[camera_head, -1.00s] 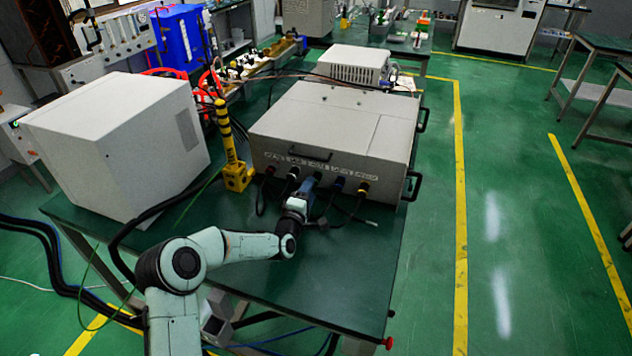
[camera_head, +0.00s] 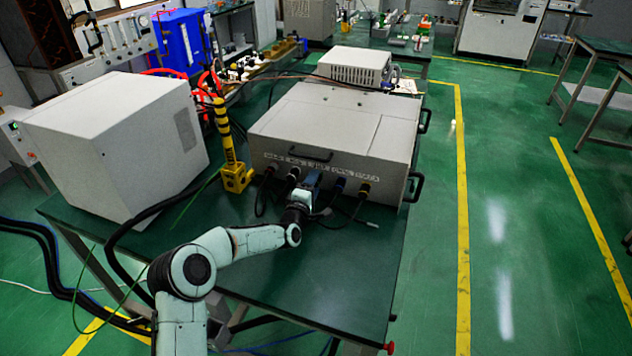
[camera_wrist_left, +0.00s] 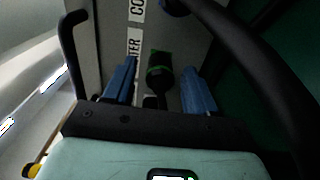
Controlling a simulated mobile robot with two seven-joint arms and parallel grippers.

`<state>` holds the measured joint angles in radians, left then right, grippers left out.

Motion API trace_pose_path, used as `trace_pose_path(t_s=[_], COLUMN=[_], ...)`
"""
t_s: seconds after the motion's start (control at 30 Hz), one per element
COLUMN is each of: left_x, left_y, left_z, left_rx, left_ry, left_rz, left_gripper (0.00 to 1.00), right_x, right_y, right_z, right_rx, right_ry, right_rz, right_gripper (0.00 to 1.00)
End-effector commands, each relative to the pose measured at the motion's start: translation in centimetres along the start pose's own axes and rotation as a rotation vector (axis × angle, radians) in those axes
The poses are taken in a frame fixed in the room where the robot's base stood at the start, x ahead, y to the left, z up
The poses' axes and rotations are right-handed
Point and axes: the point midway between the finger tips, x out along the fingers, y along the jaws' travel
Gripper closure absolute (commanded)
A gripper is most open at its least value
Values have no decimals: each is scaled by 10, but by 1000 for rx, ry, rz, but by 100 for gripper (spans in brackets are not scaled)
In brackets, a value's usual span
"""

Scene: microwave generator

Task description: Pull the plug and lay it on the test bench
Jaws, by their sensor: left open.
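The generator (camera_head: 350,128) is a large light-grey box on the green test bench (camera_head: 345,265), with a row of plugs and dark cables along its front face. My left gripper (camera_head: 309,183) is at this front face, near the middle of the row. In the left wrist view its two blue fingers (camera_wrist_left: 158,88) are apart. A dark plug with a green band (camera_wrist_left: 160,72) stands between the fingers, with a gap on both sides. The head view does not show the fingertips clearly, as the wrist covers them. My right gripper is not in view.
A white cabinet (camera_head: 125,145) stands on the bench at the left. A yellow-and-black post (camera_head: 228,150) stands between it and the generator. A thick black cable (camera_wrist_left: 262,70) runs close beside the right finger. The front right of the bench is clear.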

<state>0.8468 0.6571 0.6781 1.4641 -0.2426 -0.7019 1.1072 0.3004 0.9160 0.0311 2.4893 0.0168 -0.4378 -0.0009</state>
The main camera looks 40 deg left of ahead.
Motion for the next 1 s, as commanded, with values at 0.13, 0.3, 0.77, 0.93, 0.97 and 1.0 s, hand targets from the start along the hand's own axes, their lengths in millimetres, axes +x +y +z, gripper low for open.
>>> trace_pose_path(t_s=[0.13,0.3,0.77,0.93,0.97,1.0], left_x=[0,0,0,0,0,0], left_y=[0,0,0,-1,-1,-2], left_z=[0,0,0,0,0,0], left_rx=[0,0,0,0,0,0], left_ry=[0,0,0,0,0,0], left_rz=[0,0,0,0,0,0], left_gripper=[44,44,44,44,44,44], right_x=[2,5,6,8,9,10], right_y=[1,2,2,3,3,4], right_z=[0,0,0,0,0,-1], right_rx=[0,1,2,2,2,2], right_ry=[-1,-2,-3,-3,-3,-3], right_rz=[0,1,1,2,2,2], right_gripper=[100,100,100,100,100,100])
